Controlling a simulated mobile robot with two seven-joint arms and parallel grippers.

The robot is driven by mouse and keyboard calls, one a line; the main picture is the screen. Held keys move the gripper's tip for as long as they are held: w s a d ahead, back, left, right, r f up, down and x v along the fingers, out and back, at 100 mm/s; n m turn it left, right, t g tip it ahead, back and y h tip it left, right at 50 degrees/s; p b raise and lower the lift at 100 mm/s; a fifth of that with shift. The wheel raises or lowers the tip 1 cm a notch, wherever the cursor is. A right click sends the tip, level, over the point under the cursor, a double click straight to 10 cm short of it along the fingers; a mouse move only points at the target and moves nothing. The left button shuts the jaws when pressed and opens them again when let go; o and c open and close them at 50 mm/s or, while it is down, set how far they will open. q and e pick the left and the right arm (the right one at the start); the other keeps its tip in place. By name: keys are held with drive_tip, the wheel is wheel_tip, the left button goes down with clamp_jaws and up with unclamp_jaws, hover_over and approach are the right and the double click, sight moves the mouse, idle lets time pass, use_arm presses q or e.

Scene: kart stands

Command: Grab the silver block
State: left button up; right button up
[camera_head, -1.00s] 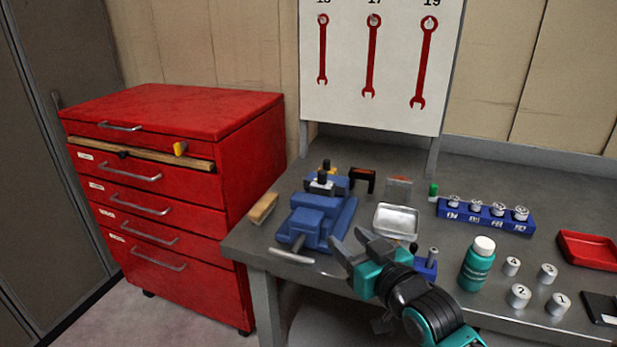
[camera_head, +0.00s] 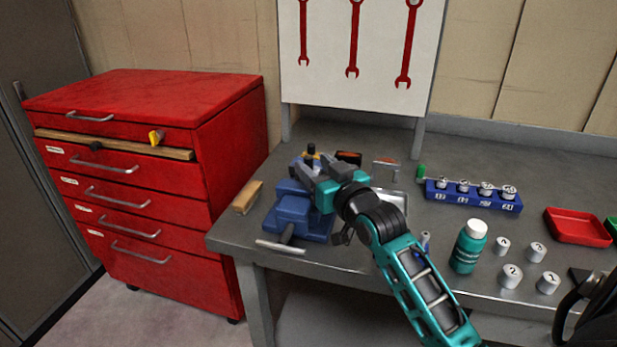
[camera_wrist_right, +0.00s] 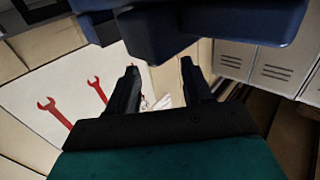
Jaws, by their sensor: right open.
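A blue vise (camera_head: 291,214) stands at the left front of the workbench, its bar handle toward the front edge. My right gripper (camera_head: 308,168) is open in the head view, its fingers pointing left and away over the rear part of the vise. In the right wrist view its two fingers (camera_wrist_right: 158,66) are apart, with dark blue vise parts along the top. I cannot make out a silver block for certain; the gripper and wrist cover part of the vise. Nothing clearly shows held between the fingers.
A wooden-backed brush or block (camera_head: 247,197) lies left of the vise. A metal tray, partly behind my wrist, is right of it. A green bottle (camera_head: 468,247), numbered weights (camera_head: 511,276), a blue socket rack (camera_head: 470,196) and a red tray (camera_head: 577,227) stand further right.

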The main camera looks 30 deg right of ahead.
sight(311, 160)
drive_tip(key=w, duration=0.2)
drive_tip(key=w+d, duration=0.1)
drive_tip(key=w, duration=0.1)
drive_tip(key=shift+w+f, duration=0.1)
drive_tip(key=shift+w, duration=0.1)
clamp_jaws()
idle(0.3)
